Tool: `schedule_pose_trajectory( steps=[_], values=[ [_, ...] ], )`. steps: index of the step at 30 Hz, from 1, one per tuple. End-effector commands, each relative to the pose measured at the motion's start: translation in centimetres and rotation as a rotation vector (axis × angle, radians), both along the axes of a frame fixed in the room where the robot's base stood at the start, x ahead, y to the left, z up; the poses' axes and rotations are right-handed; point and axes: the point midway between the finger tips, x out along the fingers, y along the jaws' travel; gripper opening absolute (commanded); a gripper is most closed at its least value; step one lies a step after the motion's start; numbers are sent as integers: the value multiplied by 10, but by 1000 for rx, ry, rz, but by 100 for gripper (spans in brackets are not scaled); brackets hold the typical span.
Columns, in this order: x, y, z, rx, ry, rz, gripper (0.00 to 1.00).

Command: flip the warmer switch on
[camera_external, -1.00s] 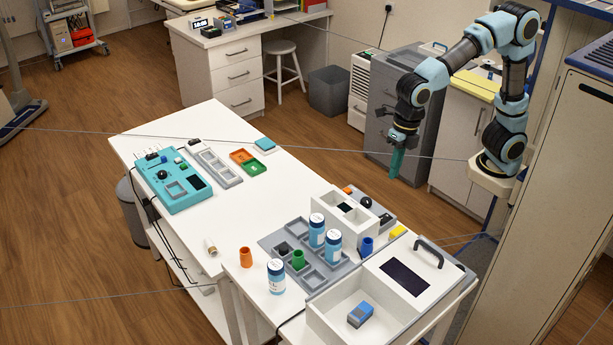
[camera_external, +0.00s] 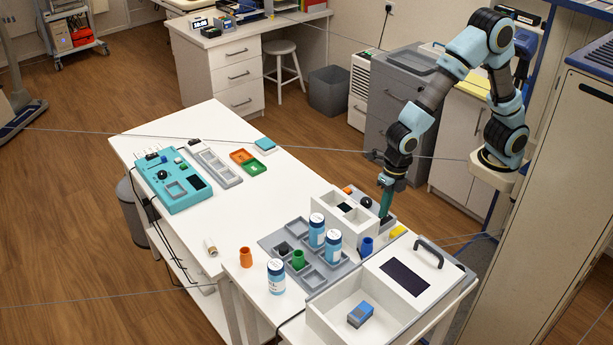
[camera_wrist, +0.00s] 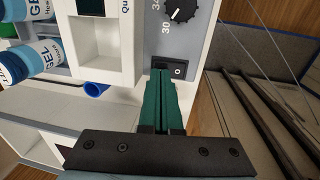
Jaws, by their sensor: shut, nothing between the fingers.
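The warmer (camera_external: 335,223) is a white box with open wells and a grey control panel at its right side. In the wrist view, its body (camera_wrist: 140,45) shows a black dial (camera_wrist: 180,9) marked with numbers and, below it, a black rocker switch (camera_wrist: 179,70) with an "O" mark. My gripper (camera_external: 385,214) points down at the panel's near end. Its long green fingers (camera_wrist: 161,78) are shut with nothing between them. Their tips appear at the switch's left half and hide part of it. I cannot tell whether they touch it, or which way the rocker is tilted.
Gel bottles (camera_external: 317,230) stand in a grey tray left of the warmer. A blue cup (camera_external: 366,246) and a yellow block (camera_external: 398,231) are close to the warmer's near end. A white box with a handled lid (camera_external: 405,280) stands nearer the camera.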

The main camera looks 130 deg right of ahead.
Motion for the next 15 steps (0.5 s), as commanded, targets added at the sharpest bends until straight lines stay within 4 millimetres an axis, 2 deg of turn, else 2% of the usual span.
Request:
schedule_pose_trajectory(
  steps=[5,15],
  values=[
    [1,0,-8,0,0,0,0],
    [1,0,-8,0,4,-1,0]
  ],
)
